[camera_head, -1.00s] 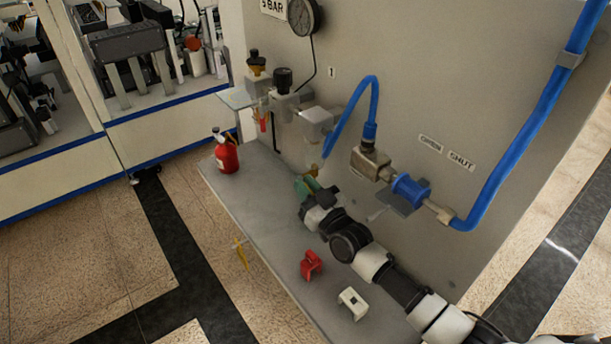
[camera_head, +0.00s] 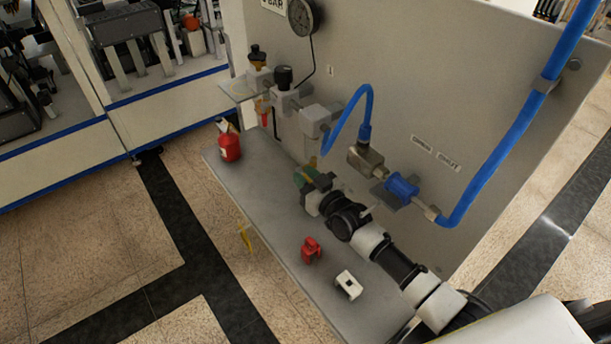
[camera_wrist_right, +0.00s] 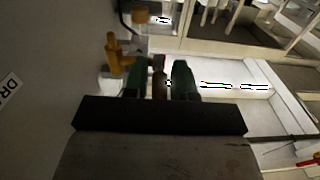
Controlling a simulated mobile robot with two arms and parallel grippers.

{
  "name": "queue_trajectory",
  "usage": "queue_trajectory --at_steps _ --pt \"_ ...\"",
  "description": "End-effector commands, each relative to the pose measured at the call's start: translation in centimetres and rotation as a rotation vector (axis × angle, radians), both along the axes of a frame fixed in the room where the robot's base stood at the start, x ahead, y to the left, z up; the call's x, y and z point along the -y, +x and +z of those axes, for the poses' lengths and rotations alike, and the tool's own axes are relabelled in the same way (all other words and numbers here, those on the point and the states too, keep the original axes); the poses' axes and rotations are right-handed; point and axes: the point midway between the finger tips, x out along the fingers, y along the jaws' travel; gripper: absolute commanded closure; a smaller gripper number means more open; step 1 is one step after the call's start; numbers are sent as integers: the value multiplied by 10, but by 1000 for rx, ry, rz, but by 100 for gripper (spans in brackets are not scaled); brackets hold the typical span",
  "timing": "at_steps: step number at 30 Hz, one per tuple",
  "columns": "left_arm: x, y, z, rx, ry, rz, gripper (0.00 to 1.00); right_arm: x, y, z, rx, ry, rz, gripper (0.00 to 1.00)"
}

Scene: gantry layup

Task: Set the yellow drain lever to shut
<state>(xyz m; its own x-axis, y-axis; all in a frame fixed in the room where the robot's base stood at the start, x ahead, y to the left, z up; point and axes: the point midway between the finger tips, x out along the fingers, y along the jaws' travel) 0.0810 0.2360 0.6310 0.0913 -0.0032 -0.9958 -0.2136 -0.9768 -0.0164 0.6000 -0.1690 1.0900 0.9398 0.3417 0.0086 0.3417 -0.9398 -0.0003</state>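My right gripper (camera_head: 306,179), with green fingers, is above the grey shelf, close to the panel. In the right wrist view its two fingers (camera_wrist_right: 159,84) stand apart. A brownish upright shape and a bit of red show between them; I cannot tell whether these are touched or lie behind. A yellow-orange lever-like fitting (camera_wrist_right: 117,56) is by the panel, beyond and left of the fingers, and looks apart from them. In the head view the drain lever is mostly hidden around the gripper, and its setting cannot be read. My left gripper is not in view.
A red bottle (camera_head: 229,145), a red clip-like part (camera_head: 311,250) and a white block (camera_head: 348,285) stand on the shelf (camera_head: 265,215). Regulators (camera_head: 285,98), a blue hose (camera_head: 357,97) and a blue-handled valve (camera_head: 401,187) are on the panel above. A yellow tag (camera_head: 246,238) hangs at the shelf edge.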

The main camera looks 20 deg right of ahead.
Motion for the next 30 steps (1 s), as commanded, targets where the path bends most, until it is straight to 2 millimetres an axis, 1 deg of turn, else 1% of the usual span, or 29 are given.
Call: queue_trajectory --at_steps 5,8,11,22,27,30 --pt "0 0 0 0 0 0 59 0 0 0 1 0 0 74" --pt "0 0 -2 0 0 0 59 2 -4 -1 1 0 0 74" --pt "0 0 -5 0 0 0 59 6 -15 -3 -1 0 -1 74" --pt "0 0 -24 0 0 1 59 29 -81 -4 -2 -2 1 74" --pt "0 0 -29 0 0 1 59 35 -98 -3 -1 0 0 74" --pt "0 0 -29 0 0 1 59 37 -101 -2 0 -1 0 74"
